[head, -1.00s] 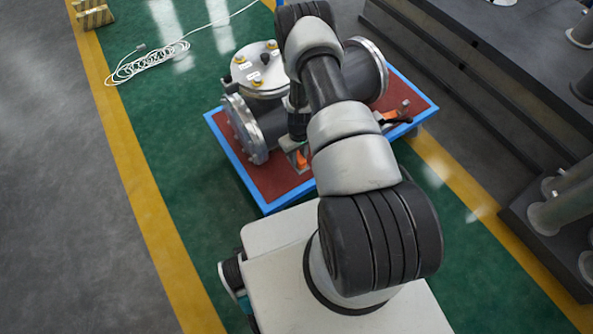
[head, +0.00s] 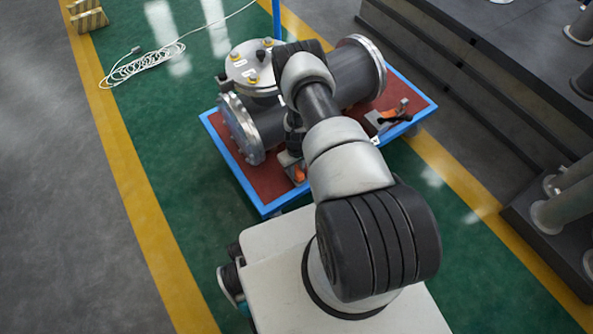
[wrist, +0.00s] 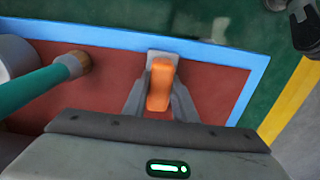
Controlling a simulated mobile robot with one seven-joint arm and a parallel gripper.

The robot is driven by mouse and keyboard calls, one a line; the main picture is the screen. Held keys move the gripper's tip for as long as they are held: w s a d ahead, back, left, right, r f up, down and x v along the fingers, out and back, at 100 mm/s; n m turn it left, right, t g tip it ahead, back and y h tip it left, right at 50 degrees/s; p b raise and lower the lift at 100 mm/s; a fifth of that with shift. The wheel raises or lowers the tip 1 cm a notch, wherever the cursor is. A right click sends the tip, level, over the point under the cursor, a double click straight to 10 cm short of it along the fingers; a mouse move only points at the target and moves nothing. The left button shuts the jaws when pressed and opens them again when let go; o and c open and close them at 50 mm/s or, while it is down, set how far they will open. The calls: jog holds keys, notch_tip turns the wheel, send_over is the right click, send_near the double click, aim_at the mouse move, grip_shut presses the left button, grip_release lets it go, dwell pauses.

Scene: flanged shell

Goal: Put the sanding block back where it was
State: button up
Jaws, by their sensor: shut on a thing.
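The orange block (wrist: 160,84), which I take to be the sanding block, is between the two fingers of my gripper (wrist: 159,98) in the wrist view. My gripper is shut on it, over the red top of the cart (wrist: 215,85), near its blue edge. A pale grey piece shows at the block's far end. Whether the block touches the cart top cannot be told. In the head view my arm hides most of my gripper; orange (head: 299,174) shows beside it at the cart's near side.
A large grey flanged shell (head: 245,125) fills much of the cart. A teal rod with a brown end (wrist: 50,76) is left of my gripper. An orange and black tool (head: 393,112) lies at the cart's right. A white cable (head: 140,68) lies on the green floor; dark steps rise at right.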

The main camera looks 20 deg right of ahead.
jog(key=o, duration=1)
jog(key=shift+f, duration=0.1)
